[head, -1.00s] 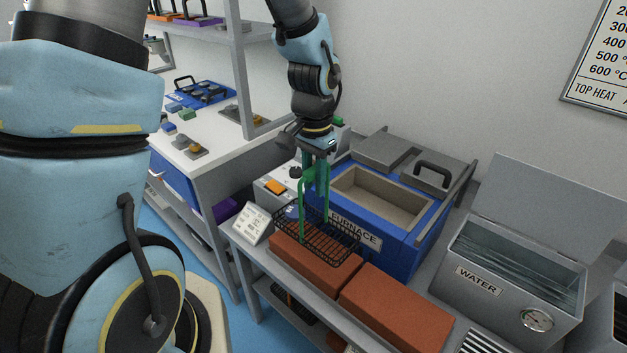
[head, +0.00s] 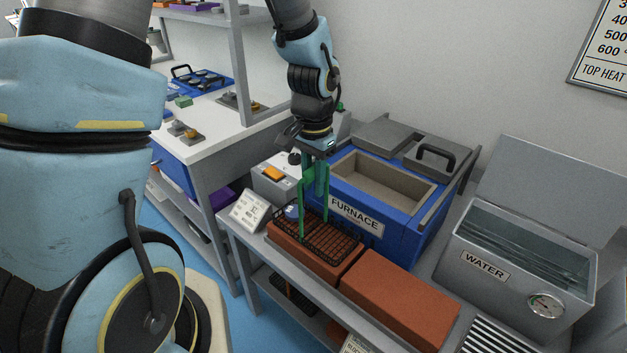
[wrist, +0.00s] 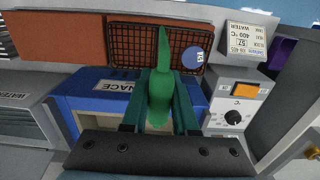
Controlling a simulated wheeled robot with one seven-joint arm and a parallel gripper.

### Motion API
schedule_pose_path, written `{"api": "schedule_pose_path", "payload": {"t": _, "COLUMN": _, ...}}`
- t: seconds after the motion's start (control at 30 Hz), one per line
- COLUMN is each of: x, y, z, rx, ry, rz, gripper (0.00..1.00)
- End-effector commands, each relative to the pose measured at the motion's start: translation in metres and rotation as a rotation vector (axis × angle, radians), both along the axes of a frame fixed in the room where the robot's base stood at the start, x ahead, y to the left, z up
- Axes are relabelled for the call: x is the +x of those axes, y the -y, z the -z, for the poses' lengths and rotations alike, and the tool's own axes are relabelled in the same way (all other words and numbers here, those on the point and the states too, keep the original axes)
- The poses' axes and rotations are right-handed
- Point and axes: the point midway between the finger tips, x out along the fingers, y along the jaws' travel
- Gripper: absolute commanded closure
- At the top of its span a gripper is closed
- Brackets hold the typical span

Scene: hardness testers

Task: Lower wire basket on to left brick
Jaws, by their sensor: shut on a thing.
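The black wire basket (head: 336,241) with a tall green handle (head: 306,200) is at the left brick (head: 300,251), its mesh level and just over or touching the brick's top; I cannot tell which. My gripper (head: 318,160) is shut on the green handle above the basket. In the wrist view the gripper (wrist: 160,125) has the green handle (wrist: 160,85) between its fingers, with the basket (wrist: 128,43) beyond. The right brick (head: 400,301) lies beside the left one, bare on top.
The blue furnace (head: 368,240) with an open, empty chamber stands right behind the bricks. A control box (head: 274,182) and a small sign (head: 250,210) are at left. The water tank (head: 515,275) with raised lid is at right.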

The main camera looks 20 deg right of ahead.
Motion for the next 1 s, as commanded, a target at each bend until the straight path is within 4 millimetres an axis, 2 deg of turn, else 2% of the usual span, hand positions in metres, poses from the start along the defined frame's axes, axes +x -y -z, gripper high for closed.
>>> {"api": "schedule_pose_path", "payload": {"t": 0.27, "x": 0.000, "y": 0.000, "z": 0.005, "rx": -0.001, "ry": 0.000, "rz": 0.000, "gripper": 1.00}}
{"api": "schedule_pose_path", "payload": {"t": 0.3, "x": 0.000, "y": 0.000, "z": 0.005, "rx": -0.001, "ry": 0.000, "rz": 0.000, "gripper": 0.72}}
{"api": "schedule_pose_path", "payload": {"t": 0.6, "x": 0.000, "y": 0.000, "z": 0.005, "rx": 0.000, "ry": 0.000, "rz": 0.000, "gripper": 0.38}}
{"api": "schedule_pose_path", "payload": {"t": 0.87, "x": 0.000, "y": 0.000, "z": 0.005, "rx": 0.001, "ry": 0.000, "rz": 0.000, "gripper": 0.38}}
{"api": "schedule_pose_path", "payload": {"t": 1.0, "x": 0.001, "y": 0.000, "z": -0.006, "rx": -0.002, "ry": 0.002, "rz": -0.001, "gripper": 0.38}}
